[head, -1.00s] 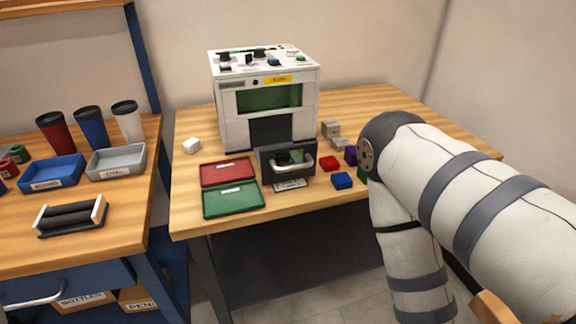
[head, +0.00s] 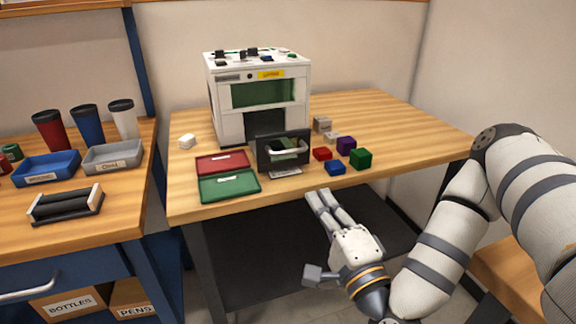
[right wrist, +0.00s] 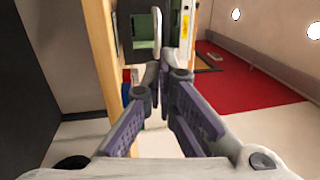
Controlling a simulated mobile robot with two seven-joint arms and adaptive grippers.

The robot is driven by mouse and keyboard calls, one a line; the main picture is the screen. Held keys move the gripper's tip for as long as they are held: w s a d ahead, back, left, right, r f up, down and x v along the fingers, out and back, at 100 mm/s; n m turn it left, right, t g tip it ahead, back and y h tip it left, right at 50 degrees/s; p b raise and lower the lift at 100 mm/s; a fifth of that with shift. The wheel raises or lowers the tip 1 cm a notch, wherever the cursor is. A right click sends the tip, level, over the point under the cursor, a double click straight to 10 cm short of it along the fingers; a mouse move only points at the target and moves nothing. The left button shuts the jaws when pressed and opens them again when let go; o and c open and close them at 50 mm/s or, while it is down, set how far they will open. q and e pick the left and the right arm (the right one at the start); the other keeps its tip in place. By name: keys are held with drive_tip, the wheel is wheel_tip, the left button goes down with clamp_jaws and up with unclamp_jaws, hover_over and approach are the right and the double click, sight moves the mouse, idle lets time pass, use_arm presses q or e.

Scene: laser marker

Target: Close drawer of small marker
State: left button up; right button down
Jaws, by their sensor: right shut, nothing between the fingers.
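The small laser marker (head: 222,110) is a white box with a green window, standing on the wooden table. Its black drawer (head: 266,157) is pulled out at the front, with a pale handle (head: 290,155) on its face. My right gripper (head: 323,193) is shut and empty, in front of the table's front edge and below and right of the drawer. Its fingers point toward the table. In the right wrist view its fingertips (right wrist: 158,76) meet just below a dark panel with a green part, which looks like the drawer front. My left gripper is not in view.
Red (head: 322,154), blue (head: 335,168), purple (head: 346,145) and green (head: 361,159) blocks lie right of the drawer. A red tray (head: 207,165) and a green tray (head: 230,186) lie left of it. The table's right side is clear.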

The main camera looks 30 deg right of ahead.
approach(284, 147)
wheel_tip(284, 147, up, 2)
drive_tip(key=w, duration=0.3)
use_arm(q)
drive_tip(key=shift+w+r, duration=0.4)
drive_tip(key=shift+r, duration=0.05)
use_arm(e)
drive_tip(key=shift+s+d, duration=0.15)
drive_tip(key=shift+d, duration=0.3)
drive_tip(key=b+x, duration=0.1)
drive_tip(key=x, duration=0.2)
drive_tip(key=f+b+x, duration=0.1)
drive_tip(key=x, duration=0.2)
drive_tip(key=f+x, duration=0.1)
drive_tip(key=x, duration=0.3)
drive_tip(key=shift+b, duration=0.4)
drive_tip(key=x, duration=0.3)
drive_tip(key=b+x, duration=0.1)
drive_tip(key=x, duration=0.1)
drive_tip(key=shift+f, duration=0.25)
drive_tip(key=shift+w+d+r, duration=0.1)
drive_tip(key=shift+w+d, duration=0.1)
drive_tip(key=shift+w, duration=0.2)
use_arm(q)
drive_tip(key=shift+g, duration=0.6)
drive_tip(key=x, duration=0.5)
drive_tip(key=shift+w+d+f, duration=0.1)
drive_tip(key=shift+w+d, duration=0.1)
use_arm(e)
drive_tip(key=shift+r, duration=0.15)
